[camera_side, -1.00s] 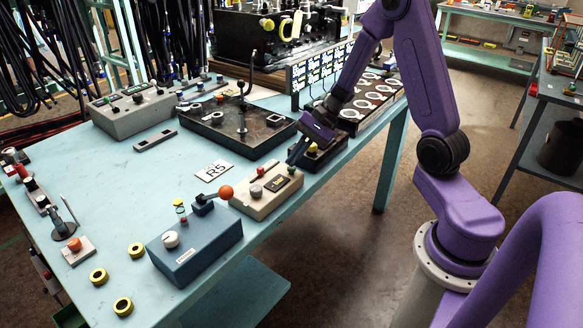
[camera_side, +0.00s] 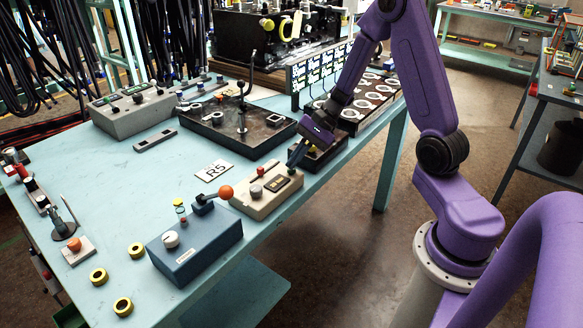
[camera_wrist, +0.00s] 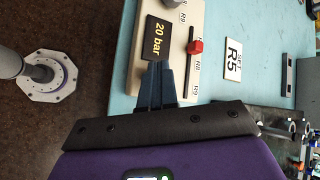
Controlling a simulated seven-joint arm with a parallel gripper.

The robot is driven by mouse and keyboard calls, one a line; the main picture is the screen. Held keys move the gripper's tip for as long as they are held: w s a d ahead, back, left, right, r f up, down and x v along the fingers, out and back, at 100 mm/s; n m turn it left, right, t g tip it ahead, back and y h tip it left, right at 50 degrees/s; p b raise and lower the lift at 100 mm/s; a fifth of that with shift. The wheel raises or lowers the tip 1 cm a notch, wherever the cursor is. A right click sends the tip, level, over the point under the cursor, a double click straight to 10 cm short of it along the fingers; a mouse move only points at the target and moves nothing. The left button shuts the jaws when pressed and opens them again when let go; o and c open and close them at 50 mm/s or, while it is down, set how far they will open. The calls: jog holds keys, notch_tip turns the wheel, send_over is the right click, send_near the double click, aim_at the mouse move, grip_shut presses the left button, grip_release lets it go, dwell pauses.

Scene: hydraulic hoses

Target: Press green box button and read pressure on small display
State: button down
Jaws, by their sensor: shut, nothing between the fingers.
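The cream control box (camera_side: 252,208) sits near the table's front edge. Its small dark display (camera_side: 278,184) shows in the side view and reads "20 bar" in yellow in the wrist view (camera_wrist: 157,38). My gripper (camera_side: 291,166) is shut and empty, its fingers pointing down at the box's right end, where the green button is. The fingertips hide the button, so I cannot tell whether they press it. In the wrist view the shut fingertips (camera_wrist: 160,66) are just below the display's edge.
A red slider (camera_wrist: 195,46) and grey knob (camera_side: 256,191) are on the cream box. A blue box (camera_side: 195,250) with an orange-ball lever (camera_side: 227,192) stands at its left. An R5 plate (camera_side: 213,170) lies behind.

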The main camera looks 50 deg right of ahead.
aim_at(295, 169)
jog(key=shift+r, duration=0.95)
notch_tip(295, 169, up, 5)
dwell(0.6)
jog(key=shift+a, duration=0.1)
dwell(0.4)
jog(key=s+a+r+n+g+h, duration=0.1)
jog(key=s+a+n+h, duration=0.3)
jog(key=s+n, duration=0.8)
jog(key=s+a+n+g+h, duration=0.1)
jog(key=s+a+n+h, duration=0.3)
jog(key=s+n, duration=0.9)
jog(key=shift+s+a+r+g, duration=0.3)
jog(key=shift+a+r, duration=0.05)
jog(key=shift+a, duration=0.4)
